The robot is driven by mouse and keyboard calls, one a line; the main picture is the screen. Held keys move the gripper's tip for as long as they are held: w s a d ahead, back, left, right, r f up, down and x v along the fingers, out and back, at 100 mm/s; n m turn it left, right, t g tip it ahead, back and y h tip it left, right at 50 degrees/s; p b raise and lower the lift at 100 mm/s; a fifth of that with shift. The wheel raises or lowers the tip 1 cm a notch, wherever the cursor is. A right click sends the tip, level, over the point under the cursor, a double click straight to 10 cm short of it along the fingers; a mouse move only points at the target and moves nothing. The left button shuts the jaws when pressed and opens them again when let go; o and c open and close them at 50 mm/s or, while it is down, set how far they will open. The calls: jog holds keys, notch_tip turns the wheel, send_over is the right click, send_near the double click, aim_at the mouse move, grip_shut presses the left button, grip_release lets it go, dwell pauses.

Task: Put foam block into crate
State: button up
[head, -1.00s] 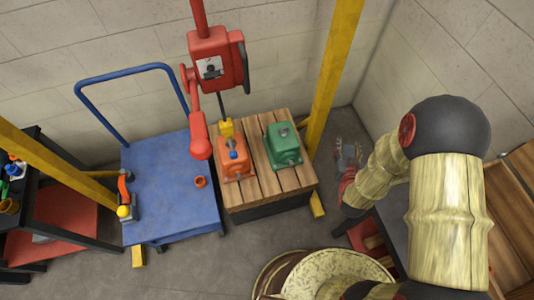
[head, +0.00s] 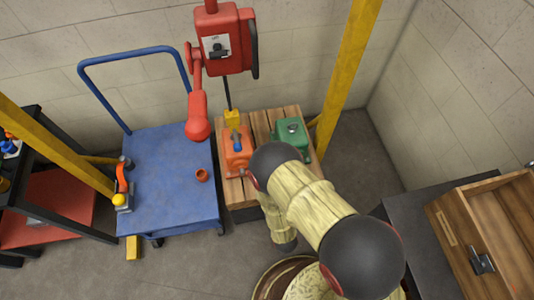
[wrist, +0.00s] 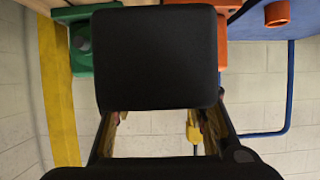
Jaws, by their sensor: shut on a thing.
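A black, round-cornered block, which I take to be the foam block (wrist: 156,55), fills the upper middle of the wrist view. My gripper (wrist: 158,104) is shut on it, with one finger at each side. In the head view my own arm hides the gripper and the block. The wooden crate (head: 455,238) stands at the right in the head view, apart from my arm. Its inside shows only in part. The crate is not seen in the wrist view.
The crate stands on a dark table (head: 408,212). A slatted pallet (head: 262,122) bears an orange motor (head: 236,158) and a green motor (head: 291,134). A yellow post (head: 345,75) stands behind.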

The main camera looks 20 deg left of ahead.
jog(key=w+a+f+b, duration=0.1)
jog(key=w+f+b, duration=0.1)
jog(key=w+f, duration=0.1)
jog(key=w+a+f+b, duration=0.1)
jog(key=w+f+b, duration=0.1)
jog(key=w, duration=0.3)
jog(key=w+a+f+b, duration=0.1)
jog(key=w+f+b, duration=0.1)
jog(key=w+f, duration=0.2)
jog(key=shift+w+a, duration=0.1)
jog(key=shift+w, duration=0.15)
jog(key=shift+w+f+b, duration=0.3)
jog(key=shift+w+f, duration=0.05)
jog(key=shift+f, duration=0.1)
notch_tip(320, 180, down, 3)
jog(key=shift+w+a+f+b, duration=0.1)
jog(key=shift+f+b, duration=0.05)
jog(key=shift+b, duration=0.55)
jog(key=o, duration=0.8)
jog(key=shift+c, duration=0.2)
jog(key=shift+o, duration=0.3)
